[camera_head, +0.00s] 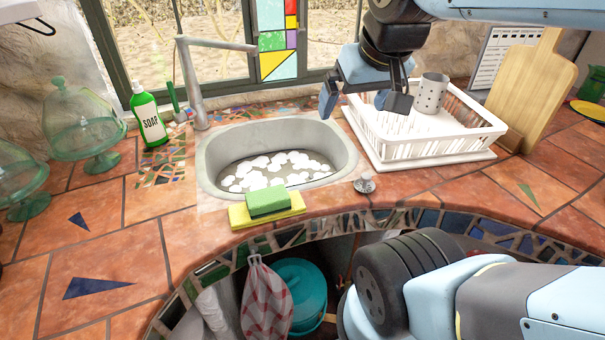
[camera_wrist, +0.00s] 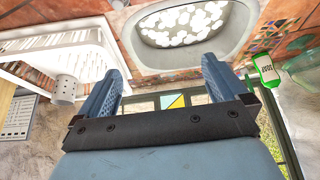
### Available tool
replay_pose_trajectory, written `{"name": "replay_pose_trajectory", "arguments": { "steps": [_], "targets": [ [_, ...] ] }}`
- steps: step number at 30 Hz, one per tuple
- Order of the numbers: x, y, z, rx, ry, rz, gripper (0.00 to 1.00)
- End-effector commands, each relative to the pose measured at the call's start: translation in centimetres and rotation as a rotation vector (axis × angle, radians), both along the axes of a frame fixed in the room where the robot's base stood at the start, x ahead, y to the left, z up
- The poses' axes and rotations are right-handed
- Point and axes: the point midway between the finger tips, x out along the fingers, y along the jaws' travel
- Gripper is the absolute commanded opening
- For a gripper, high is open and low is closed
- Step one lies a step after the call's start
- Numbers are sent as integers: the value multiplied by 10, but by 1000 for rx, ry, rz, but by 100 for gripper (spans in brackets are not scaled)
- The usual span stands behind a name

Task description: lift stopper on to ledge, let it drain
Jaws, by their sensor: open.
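A small round metal piece, which looks like the stopper (camera_head: 364,183), sits on the tiled counter just outside the sink's front right rim. The grey oval sink (camera_head: 207,170) holds water with patches of white foam; its drain cannot be seen. My gripper (camera_head: 362,99) is above the counter between the sink and the white dish rack, well above and behind the stopper. Its two fingers are spread with nothing between them.
A white dish rack (camera_head: 430,153) with a metal cup (camera_head: 431,93) stands right of the sink. A soap bottle (camera_head: 148,117) and faucet (camera_head: 190,80) stand behind left. The left counter has free room.

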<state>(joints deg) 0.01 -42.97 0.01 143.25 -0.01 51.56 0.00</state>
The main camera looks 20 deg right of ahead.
Motion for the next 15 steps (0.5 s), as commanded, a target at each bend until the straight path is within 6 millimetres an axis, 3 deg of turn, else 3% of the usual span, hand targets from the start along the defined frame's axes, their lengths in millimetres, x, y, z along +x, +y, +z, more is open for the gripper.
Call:
{"name": "replay_pose_trajectory", "arguments": {
  "steps": [7,13,15],
  "targets": [
    [15,-1,-2,7,26,-12,76],
    [54,-3,-14,22,90,-48,57],
    [68,-4,-20,28,113,-61,57]
  ]
}}
